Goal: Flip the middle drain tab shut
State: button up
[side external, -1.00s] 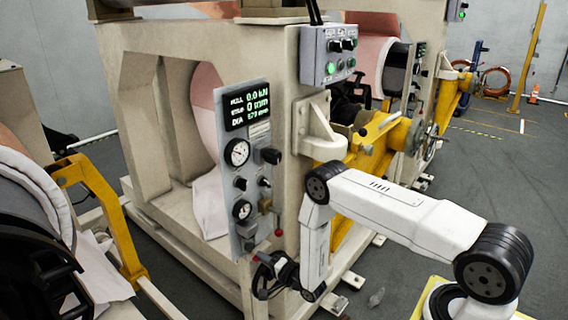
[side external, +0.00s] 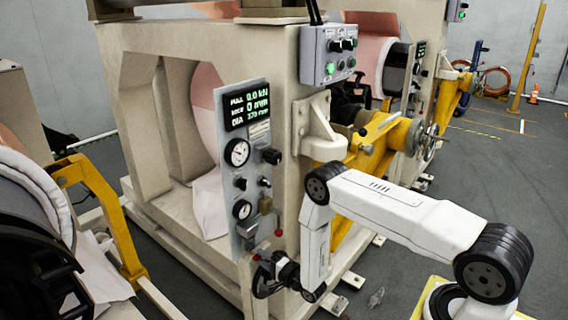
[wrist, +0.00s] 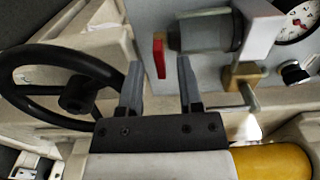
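A red tab (wrist: 159,55) stands on the grey panel in the wrist view, at the end of a dark grey cylinder (wrist: 200,32). I cannot tell for sure whether it is the middle drain tab. My gripper (wrist: 159,78) is open, with its two grey fingers on either side of the tab's line and nothing seen between them. Whether the fingertips touch the tab is unclear. In the side view my gripper (side external: 273,273) is low at the foot of the grey control panel (side external: 247,170), and the tab there is too small to make out clearly.
A black handwheel (wrist: 60,85) is close to the left finger in the wrist view. A brass fitting with a metal lever (wrist: 240,76) is to the right, below a gauge (wrist: 300,18). The beige machine frame (side external: 285,75) stands behind the panel.

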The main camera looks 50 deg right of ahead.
jog(key=shift+s, duration=0.1)
dwell(0.3)
jog(key=s, duration=0.7)
jog(key=shift+s, duration=0.3)
jog(key=w+a+r+n+g, duration=0.2)
jog(key=w+r+n+g, duration=0.2)
jog(key=r+n+g, duration=0.6)
jog(key=s+a+r+n+g, duration=0.2)
jog(key=s+r+n, duration=0.2)
jog(key=s, duration=0.5)
jog(key=s+a+r+n+g, duration=0.1)
jog(key=s+r+n+g, duration=0.2)
jog(key=s+r, duration=0.6)
jog(key=shift+s+a+n, duration=0.35)
jog(key=shift+s+n, duration=0.05)
jog(key=shift+n, duration=0.2)
